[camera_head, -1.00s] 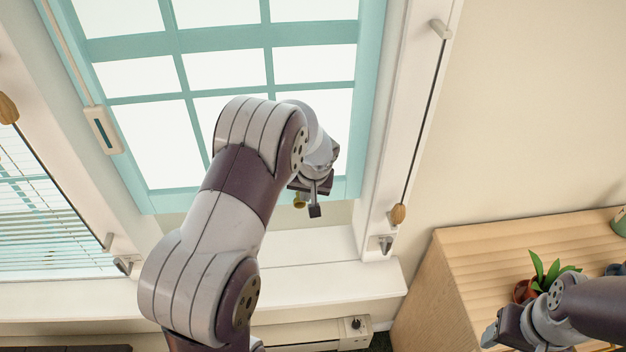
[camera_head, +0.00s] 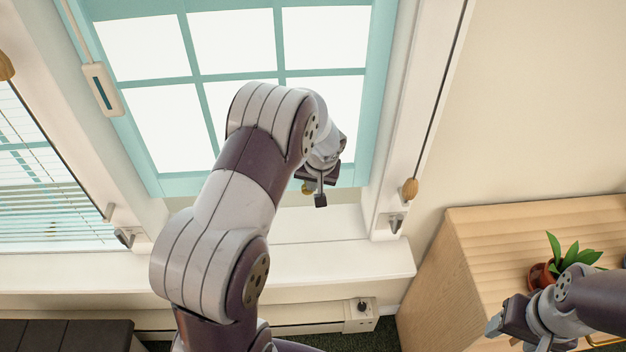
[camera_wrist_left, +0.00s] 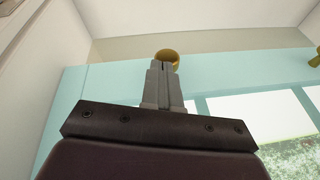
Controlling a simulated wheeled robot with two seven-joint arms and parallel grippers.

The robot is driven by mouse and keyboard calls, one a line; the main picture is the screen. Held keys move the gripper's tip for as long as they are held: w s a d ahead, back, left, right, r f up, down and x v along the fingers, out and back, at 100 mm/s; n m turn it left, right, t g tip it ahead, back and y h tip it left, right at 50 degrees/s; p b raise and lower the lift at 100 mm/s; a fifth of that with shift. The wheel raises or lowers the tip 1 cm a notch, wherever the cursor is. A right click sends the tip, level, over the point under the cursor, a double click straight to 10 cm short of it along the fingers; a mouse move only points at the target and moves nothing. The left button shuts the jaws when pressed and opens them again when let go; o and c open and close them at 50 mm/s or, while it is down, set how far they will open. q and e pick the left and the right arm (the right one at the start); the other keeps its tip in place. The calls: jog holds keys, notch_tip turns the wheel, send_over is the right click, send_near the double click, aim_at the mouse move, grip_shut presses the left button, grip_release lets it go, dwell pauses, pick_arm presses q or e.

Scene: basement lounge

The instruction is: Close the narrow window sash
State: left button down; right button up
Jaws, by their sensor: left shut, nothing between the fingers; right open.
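The teal-framed window sash (camera_head: 197,77) with bright panes fills the upper middle of the head view; a beige strip shows between its bottom rail and the white sill. My left gripper (camera_head: 320,200) is in front of the lower right part of the sash, shut and empty. A brass knob (camera_head: 307,188) shows beside it. In the left wrist view, the shut fingers (camera_wrist_left: 160,66) overlap a brass knob (camera_wrist_left: 167,54) at the edge of the teal rail (camera_wrist_left: 100,85); I cannot tell if they touch. My right gripper (camera_head: 491,326) is open at the lower right, away from the window.
A wooden cabinet (camera_head: 465,240) with a potted plant (camera_head: 541,275) stands at the right, near my right arm. A cord with a wooden pull (camera_head: 409,189) hangs beside the window frame. Another window with blinds (camera_head: 45,200) is at the left. The white sill (camera_head: 300,257) is clear.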

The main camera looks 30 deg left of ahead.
pick_arm(q)
notch_tip(320, 180, down, 15)
jog(key=b, duration=1.1)
jog(key=shift+r, duration=0.15)
jog(key=shift+s+d+b, duration=0.1)
jog(key=shift+s+b, duration=0.1)
jog(key=shift+b, duration=0.1)
